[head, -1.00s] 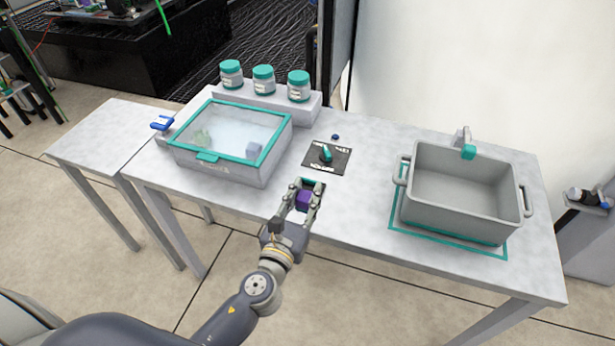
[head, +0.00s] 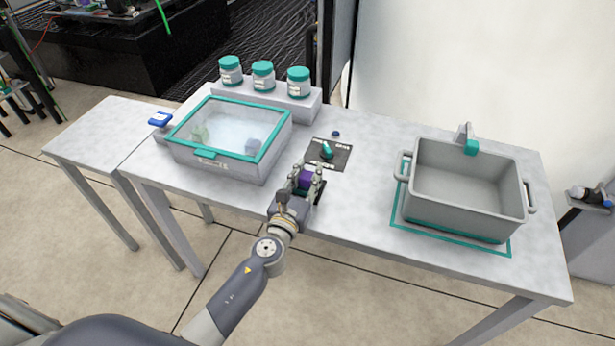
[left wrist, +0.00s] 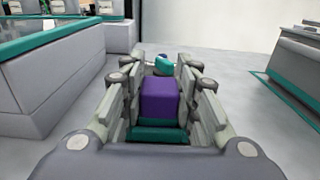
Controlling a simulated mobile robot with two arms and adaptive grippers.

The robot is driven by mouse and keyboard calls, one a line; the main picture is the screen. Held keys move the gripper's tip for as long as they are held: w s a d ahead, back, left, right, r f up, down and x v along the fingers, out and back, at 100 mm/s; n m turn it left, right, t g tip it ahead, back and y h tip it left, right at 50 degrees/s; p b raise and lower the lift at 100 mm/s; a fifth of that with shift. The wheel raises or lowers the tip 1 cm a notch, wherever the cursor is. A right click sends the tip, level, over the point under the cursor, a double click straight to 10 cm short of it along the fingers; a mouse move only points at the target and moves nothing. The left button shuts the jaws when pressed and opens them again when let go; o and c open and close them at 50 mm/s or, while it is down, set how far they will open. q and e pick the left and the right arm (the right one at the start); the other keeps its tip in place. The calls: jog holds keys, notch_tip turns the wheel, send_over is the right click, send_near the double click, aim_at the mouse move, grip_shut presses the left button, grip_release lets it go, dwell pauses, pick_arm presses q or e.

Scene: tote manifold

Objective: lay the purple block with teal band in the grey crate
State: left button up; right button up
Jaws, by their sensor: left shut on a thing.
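The purple block with teal band (head: 306,177) is between the fingers of my left gripper (head: 307,174), which is shut on it near the table's front edge. In the left wrist view the purple block (left wrist: 159,98) fills the space between the fingers, with its teal band low on the near side. The grey crate (head: 466,220) stands at the right of the table, open at the top. Its visible inside is empty. My right gripper is not in view.
A clear-lidded box with a teal rim (head: 215,166) stands left of my gripper. A black plate with a teal knob (head: 327,153) lies behind it. Several jars (head: 263,76) stand on a raised block at the back. Bare table lies between my gripper and the crate.

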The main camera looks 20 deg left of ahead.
pick_arm(q)
jog(key=shift+f, duration=0.1)
jog(key=o, duration=1.1)
jog(key=shift+c, duration=0.2)
jog(key=shift+f, duration=0.1)
